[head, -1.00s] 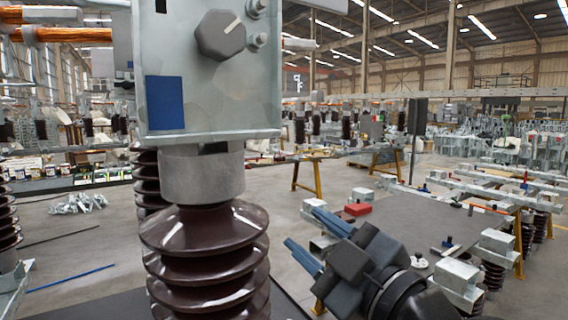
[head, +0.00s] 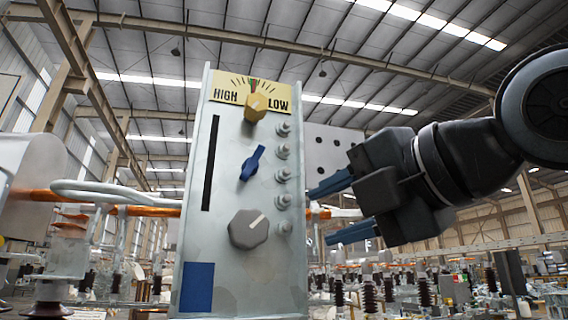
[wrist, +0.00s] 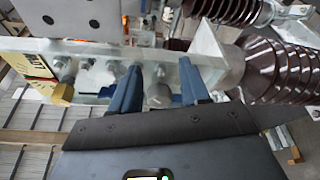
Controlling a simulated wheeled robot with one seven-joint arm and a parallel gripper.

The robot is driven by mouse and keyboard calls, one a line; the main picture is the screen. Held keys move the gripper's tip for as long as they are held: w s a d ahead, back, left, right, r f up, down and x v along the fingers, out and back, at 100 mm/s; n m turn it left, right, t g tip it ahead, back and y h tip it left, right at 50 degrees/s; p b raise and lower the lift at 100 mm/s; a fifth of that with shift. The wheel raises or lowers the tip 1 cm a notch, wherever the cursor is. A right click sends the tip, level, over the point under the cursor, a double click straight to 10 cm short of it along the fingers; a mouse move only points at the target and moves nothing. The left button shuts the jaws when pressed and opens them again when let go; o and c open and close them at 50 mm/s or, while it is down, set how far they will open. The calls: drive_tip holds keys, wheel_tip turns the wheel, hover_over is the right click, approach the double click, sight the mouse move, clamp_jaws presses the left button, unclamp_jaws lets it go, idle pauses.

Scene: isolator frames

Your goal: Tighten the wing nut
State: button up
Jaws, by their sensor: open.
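The blue wing nut (head: 252,163) sits on the front of a pale metal panel (head: 200,240), between a yellow knob (head: 256,107) and a grey hexagonal knob (head: 248,229). Its wings run diagonally, upper right to lower left. My gripper (head: 320,215) is at the right of the panel in the head view, its blue fingers apart and pointing left. In the wrist view my open fingers (wrist: 160,68) overlap the panel, with the grey knob (wrist: 158,95) showing between them. Nothing is visibly held.
Several bolts (head: 283,152) stick out along the panel's right side, close to my fingertips in the head view. A yellow HIGH/LOW scale (head: 250,93) is at its top. Brown ribbed insulators (wrist: 285,75) are at the right in the wrist view.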

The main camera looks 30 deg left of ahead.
sight(254, 160)
drive_tip(key=s+a+r+n+h+b, duration=0.1)
drive_tip(key=s+r+n+h, duration=0.2)
drive_tip(key=s+r+n, duration=0.5)
drive_tip(key=shift+m, duration=0.4)
drive_tip(key=shift+s+a+r+p+x, duration=0.1)
drive_tip(key=shift+s+p+x, duration=0.1)
drive_tip(key=shift+x, duration=0.95)
drive_tip(key=shift+s+a+r+p+x, duration=0.1)
drive_tip(key=shift+a+p+x, duration=0.05)
drive_tip(key=shift+x, duration=1.05)
drive_tip(key=shift+s+a+r+p+x, duration=0.1)
drive_tip(key=shift+p+x, duration=0.1)
drive_tip(key=shift+x, duration=0.95)
clamp_jaws()
